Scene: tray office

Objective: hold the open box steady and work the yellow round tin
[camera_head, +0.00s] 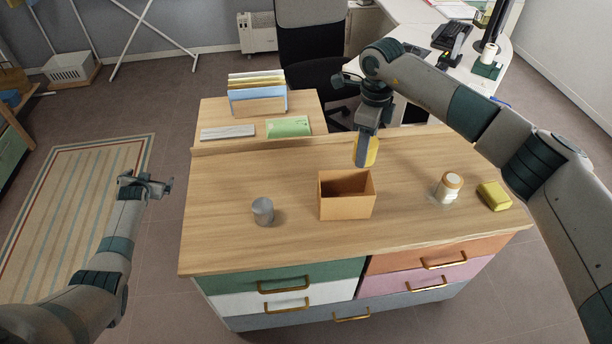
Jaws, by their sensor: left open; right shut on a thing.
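The open box (346,207) is orange-brown and stands upright on the wooden desk top, near its middle. The yellow round tin (372,151) is held by my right gripper (364,152), which points down above the box's back right edge. The gripper's finger hides part of the tin. The tin appears above the desk, clear of the box. My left gripper (160,187) is open and empty, off the left side of the desk and well away from the box. The inside floor of the box is hidden from this angle.
A grey cylindrical can (263,211) stands left of the box. A white jar with an orange-brown lid (449,187) and a yellow block (494,196) are on the right. A file holder (257,97) stands at the back left. The wood (225,175) beyond the can is clear.

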